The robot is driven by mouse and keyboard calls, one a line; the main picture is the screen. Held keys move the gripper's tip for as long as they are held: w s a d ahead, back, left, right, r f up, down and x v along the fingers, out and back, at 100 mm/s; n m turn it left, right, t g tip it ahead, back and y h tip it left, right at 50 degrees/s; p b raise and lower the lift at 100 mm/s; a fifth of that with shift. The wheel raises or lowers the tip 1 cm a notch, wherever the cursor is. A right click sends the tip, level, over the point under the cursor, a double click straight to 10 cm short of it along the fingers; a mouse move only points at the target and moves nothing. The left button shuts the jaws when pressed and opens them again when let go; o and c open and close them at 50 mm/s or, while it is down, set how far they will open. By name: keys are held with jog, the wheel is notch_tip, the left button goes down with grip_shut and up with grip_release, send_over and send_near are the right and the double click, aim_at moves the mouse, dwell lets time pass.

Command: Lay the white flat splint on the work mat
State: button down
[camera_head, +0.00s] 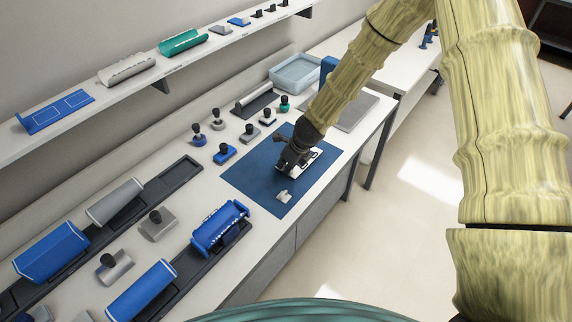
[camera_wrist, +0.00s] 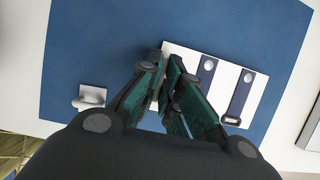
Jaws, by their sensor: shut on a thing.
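The white flat splint (camera_wrist: 225,82) has dark blue straps with round fittings across it. It appears flat over the blue work mat (camera_head: 255,177), which also shows in the wrist view (camera_wrist: 95,40); I cannot tell whether it touches the mat. My gripper (camera_head: 290,167) points down over the mat. In the wrist view my fingers (camera_wrist: 165,95) are close together on the splint's left end, shut on it. The fingers hide that end, and in the head view my gripper covers much of the splint (camera_head: 312,155).
A small light grey piece (camera_head: 284,197) lies on the mat near its front edge, beside my gripper. Several knobbed pieces, including a blue one (camera_head: 224,153), stand left of the mat. A blue splint (camera_head: 220,228) rests on a dark rail nearby. A clear bin (camera_head: 296,73) stands behind.

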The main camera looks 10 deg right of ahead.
jog(key=shift+s+r, duration=0.15)
jog(key=shift+f+b, duration=0.45)
jog(key=shift+f, duration=0.4)
dwell(1.2)
jog(key=c, duration=1.5)
grip_release()
jog(key=o, duration=0.3)
jog(key=shift+r, duration=0.15)
jog(key=shift+p+v, duration=2.3)
jog(key=shift+v, duration=1.05)
jog(key=shift+d, duration=0.1)
